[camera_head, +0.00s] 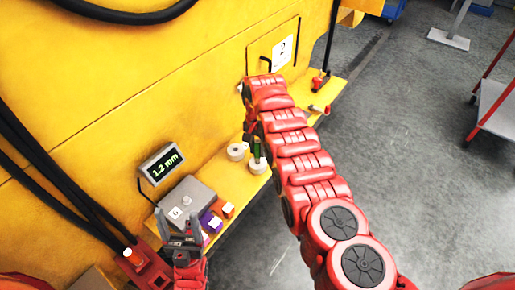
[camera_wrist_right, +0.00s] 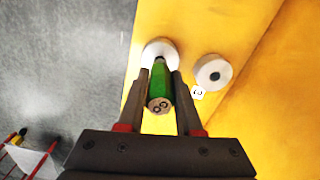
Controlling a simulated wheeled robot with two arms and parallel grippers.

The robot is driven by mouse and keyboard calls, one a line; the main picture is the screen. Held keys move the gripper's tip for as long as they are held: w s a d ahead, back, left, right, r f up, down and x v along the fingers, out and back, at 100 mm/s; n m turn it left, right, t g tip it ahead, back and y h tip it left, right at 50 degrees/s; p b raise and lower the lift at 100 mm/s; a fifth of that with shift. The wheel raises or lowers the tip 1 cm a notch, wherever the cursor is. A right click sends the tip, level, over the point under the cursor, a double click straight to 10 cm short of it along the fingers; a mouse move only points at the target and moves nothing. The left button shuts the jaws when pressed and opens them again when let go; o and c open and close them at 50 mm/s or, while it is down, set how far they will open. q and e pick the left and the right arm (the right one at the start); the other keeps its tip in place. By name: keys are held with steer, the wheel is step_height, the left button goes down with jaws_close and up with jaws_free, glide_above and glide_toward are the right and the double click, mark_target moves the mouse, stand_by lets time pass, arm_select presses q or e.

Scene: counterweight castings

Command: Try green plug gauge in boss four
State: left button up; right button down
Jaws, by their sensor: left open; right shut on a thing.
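The green plug gauge (camera_wrist_right: 160,88) is held between the fingers of my right gripper (camera_wrist_right: 162,72), with a dark number on its near end. Its far end meets a pale round boss (camera_wrist_right: 158,47); I cannot tell whether it is in the hole. In the head view the gauge (camera_head: 256,151) stands upright over that boss (camera_head: 257,167), my right arm beside it. The boss's own label is hidden. A second boss (camera_wrist_right: 212,71) with an open dark hole and a tag that looks like 3 is beside it. My left gripper (camera_head: 181,226) is open and empty by the grey box.
A grey box (camera_head: 187,200), a display reading 1.2 mm (camera_head: 162,163) and purple and orange blocks (camera_head: 227,210) are on the yellow ledge's near part. Black cables (camera_head: 60,180) hang at left. A red-handled item (camera_head: 318,84) stands at the ledge's far end. Grey floor is right.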

mark_target(258, 155)
steer(key=shift+f+b, duration=1.5)
steer(key=shift+f, duration=0.1)
stand_by(1.1)
steer(key=shift+s, duration=0.1)
stand_by(0.5)
steer(key=c, duration=0.5)
jaws_free()
